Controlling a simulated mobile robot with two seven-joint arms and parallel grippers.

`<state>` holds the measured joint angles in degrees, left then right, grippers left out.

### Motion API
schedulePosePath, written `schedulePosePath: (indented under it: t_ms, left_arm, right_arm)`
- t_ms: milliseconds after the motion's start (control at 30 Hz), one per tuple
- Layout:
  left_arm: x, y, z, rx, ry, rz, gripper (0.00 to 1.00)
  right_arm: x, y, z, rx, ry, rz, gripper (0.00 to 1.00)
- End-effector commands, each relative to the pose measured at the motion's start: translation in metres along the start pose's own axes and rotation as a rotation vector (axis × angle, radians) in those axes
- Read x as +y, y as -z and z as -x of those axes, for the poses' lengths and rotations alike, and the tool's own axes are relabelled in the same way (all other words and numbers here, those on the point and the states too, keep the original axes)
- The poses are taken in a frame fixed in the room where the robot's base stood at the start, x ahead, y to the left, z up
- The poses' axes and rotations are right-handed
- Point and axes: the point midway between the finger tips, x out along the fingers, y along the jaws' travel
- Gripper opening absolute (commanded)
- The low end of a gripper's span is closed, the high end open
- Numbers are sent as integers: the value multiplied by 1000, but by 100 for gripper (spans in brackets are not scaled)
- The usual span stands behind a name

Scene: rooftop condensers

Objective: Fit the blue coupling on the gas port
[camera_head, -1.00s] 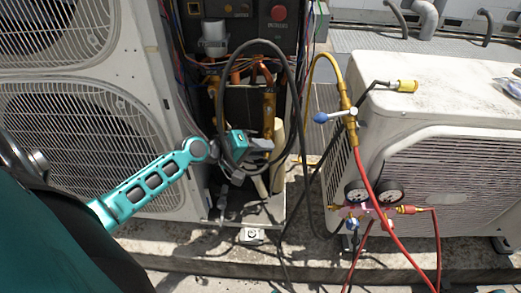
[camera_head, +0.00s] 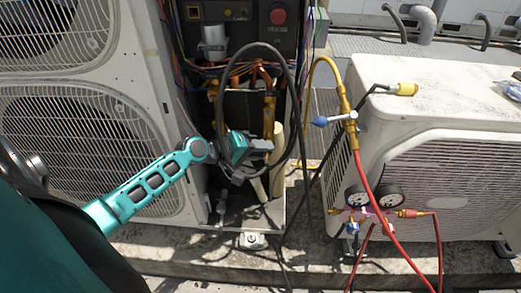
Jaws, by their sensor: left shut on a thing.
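My left gripper (camera_head: 262,148) is shut in front of the open service bay of the tall white condenser, beside the brass pipework (camera_head: 268,115). The blue coupling is not clearly seen; what the fingers hold is mostly hidden by them. A black hose (camera_head: 299,90) loops over and comes down to the gripper, so the held thing appears to be its end. The gas port cannot be made out for certain among the brass fittings behind the gripper, and I cannot tell whether anything touches it. My right gripper is not in view.
A smaller white condenser (camera_head: 440,105) stands at right. A gauge manifold (camera_head: 372,212) with red and yellow hoses hangs at its front. Loose wires run around the bay.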

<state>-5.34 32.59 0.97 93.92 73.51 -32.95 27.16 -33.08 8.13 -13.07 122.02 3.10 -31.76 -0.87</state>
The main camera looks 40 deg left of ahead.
Motion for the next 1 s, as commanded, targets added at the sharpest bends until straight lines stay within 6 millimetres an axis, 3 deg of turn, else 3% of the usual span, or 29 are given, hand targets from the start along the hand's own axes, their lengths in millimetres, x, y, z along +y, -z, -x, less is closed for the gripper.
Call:
schedulePosePath:
  t_ms: [1000]
  left_arm:
    - [0,8,-4,0,-1,-1,0]
  right_arm:
    - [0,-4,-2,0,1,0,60]
